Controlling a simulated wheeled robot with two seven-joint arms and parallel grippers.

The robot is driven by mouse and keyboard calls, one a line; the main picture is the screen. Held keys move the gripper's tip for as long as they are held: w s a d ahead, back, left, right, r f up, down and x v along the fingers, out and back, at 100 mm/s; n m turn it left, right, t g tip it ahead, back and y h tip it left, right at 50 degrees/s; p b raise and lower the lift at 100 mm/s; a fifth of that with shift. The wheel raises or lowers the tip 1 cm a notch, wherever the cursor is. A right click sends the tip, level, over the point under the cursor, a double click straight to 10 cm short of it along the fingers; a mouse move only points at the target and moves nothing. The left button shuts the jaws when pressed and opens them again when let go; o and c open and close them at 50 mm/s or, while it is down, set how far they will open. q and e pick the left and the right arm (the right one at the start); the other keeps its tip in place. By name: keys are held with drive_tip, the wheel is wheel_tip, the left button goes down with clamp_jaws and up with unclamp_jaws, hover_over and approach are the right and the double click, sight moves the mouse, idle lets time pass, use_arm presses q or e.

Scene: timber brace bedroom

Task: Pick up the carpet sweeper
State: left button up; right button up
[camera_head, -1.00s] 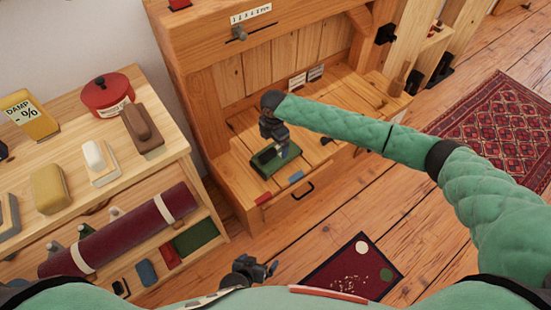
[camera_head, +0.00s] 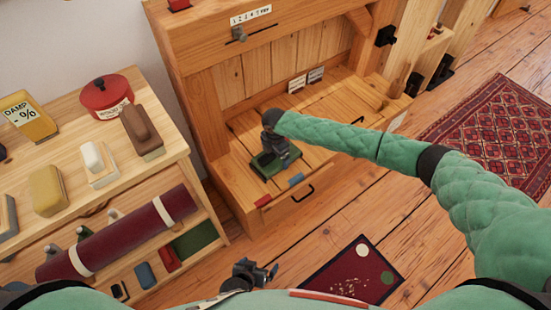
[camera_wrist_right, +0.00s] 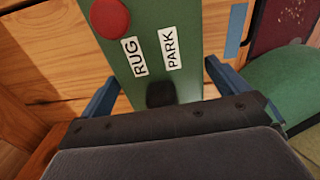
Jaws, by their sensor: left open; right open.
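The carpet sweeper (camera_head: 263,168) is a low green box on the wooden bench shelf. In the right wrist view its green top (camera_wrist_right: 158,45) carries a red disc and labels reading RUG and PARK. My right gripper (camera_head: 277,150) is directly above it, pointing down. In the wrist view the right gripper (camera_wrist_right: 160,88) is open, with one blue finger on each side of the green body. I cannot tell whether the fingers touch it. My left gripper (camera_head: 262,272) is open and empty, low in the head view, away from the sweeper.
A red patch (camera_head: 263,201) and a blue patch (camera_head: 296,179) mark the bench's front edge, above a dark handle. A dark red mat (camera_head: 340,283) with crumbs lies on the floor. A shelf unit (camera_head: 175,160) with brushes, a red pot and a rolled rug stands left.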

drive_tip(key=shift+c, duration=0.2)
drive_tip(key=c, duration=1)
drive_tip(key=shift+o, duration=0.2)
drive_tip(key=shift+r, duration=0.1)
drive_tip(key=shift+r, duration=0.1)
drive_tip(key=shift+r, duration=0.3)
drive_tip(key=r, duration=0.2)
drive_tip(key=d+r, duration=0.1)
drive_tip(key=shift+d+r, duration=0.1)
drive_tip(key=shift+r, duration=0.3)
drive_tip(key=d+r, duration=0.6)
drive_tip(key=d, duration=0.4)
drive_tip(key=shift+s+d+r+p, duration=0.2)
drive_tip(key=shift+s+p, duration=0.1)
drive_tip(key=shift+s, duration=0.05)
